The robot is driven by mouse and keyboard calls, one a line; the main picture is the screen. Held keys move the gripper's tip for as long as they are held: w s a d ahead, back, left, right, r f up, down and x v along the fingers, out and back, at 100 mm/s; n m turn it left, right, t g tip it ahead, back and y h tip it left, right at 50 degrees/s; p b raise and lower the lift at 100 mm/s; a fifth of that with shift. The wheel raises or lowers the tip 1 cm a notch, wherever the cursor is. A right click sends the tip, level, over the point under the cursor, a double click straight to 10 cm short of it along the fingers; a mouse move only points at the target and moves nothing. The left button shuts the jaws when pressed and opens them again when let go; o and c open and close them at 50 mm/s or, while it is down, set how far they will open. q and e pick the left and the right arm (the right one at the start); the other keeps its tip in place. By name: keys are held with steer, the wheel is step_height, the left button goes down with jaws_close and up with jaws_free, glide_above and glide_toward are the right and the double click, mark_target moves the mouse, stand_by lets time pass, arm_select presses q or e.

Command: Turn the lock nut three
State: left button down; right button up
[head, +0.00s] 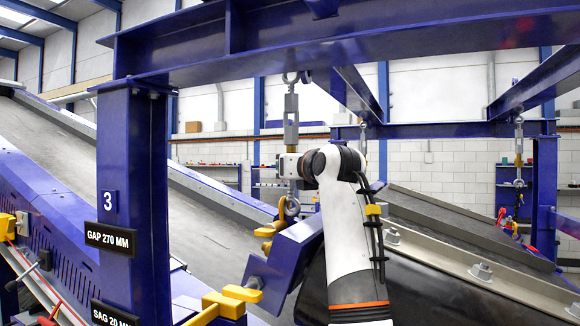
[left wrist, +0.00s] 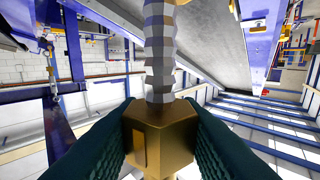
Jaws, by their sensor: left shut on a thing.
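The lock nut (left wrist: 172,142) is a brass-coloured hexagonal nut around a grey threaded rod (left wrist: 160,55) in the left wrist view. My left gripper (left wrist: 160,128) is shut on it, with a dark ribbed finger against each side. In the head view, my left gripper (head: 288,166) is at the hanging turnbuckle (head: 291,112) beside the post marked 3 (head: 109,203). There the gripper hides the nut. The lower eye (head: 292,207) of the turnbuckle shows just below the gripper. My right gripper is in neither view.
A blue beam (head: 340,45) passes above the turnbuckle, and the blue post (head: 145,180) stands to its left. A blue bracket with yellow parts (head: 238,294) lies close below my arm. Another turnbuckle (head: 519,150) hangs at the right. A sloping conveyor (head: 60,150) runs behind.

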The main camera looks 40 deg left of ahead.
arm_select(q)
steer(key=shift+f, duration=0.1)
steer(key=shift+f+m+t+h+b, duration=0.1)
steer(key=shift+m+t+h+b, duration=0.35)
steer(key=shift+b, duration=0.2)
steer(key=shift+m+t+h+b, duration=0.85)
steer(key=shift+m+t+b, duration=0.1)
steer(key=shift+t+b, duration=0.35)
steer(key=c, duration=1)
jaws_free()
steer(key=shift+o, duration=0.2)
steer(key=shift+d, duration=0.15)
